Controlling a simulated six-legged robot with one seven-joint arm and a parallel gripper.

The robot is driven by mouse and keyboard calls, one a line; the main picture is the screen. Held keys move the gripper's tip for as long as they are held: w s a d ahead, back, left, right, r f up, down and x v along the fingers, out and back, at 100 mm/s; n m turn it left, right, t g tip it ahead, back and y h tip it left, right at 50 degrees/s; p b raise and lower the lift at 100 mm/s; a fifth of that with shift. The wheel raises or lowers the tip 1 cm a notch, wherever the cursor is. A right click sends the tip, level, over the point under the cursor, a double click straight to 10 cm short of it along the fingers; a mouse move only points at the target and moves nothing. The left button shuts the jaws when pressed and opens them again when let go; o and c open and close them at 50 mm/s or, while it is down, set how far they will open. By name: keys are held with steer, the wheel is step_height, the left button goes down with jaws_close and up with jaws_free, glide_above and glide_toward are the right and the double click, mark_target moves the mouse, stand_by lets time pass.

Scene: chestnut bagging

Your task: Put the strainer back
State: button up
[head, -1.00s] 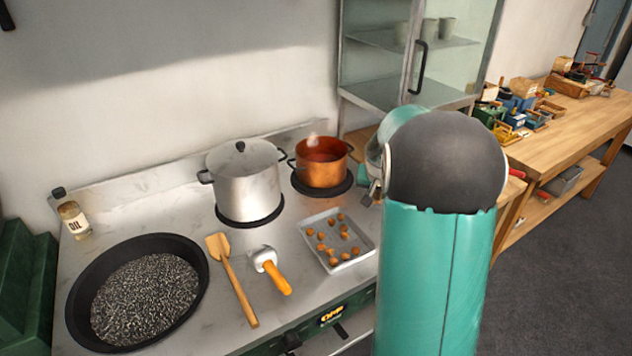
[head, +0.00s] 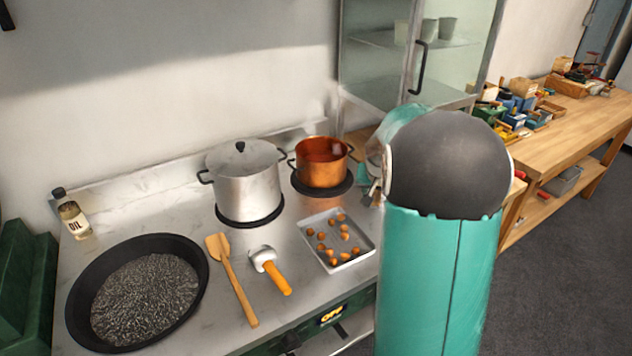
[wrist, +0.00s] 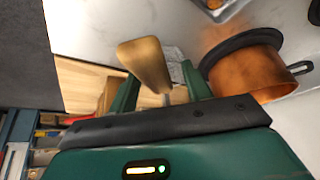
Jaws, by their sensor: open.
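A tool with a wooden handle (wrist: 145,62) and a thin metal shank shows between the fingers of my gripper (wrist: 158,76) in the wrist view. It looks like the strainer, but its head is not clear; a blurred grey patch lies just behind the handle. My gripper is open around the tool, and I cannot tell whether a finger touches it. In the head view my gripper (head: 374,192) is mostly hidden behind my arm, just right of the copper pot (head: 322,172). The copper pot also shows close to the right finger in the wrist view (wrist: 250,75).
A lidded steel pot (head: 244,185) stands left of the copper pot. A tray (head: 352,262) of chestnuts, an orange-handled tool (head: 275,278), a wooden spatula (head: 238,290) and a black pan (head: 85,322) lie in front. A glass cabinet (head: 375,75) stands behind.

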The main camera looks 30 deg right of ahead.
steer(key=v, duration=1.2)
steer(key=shift+r, duration=0.1)
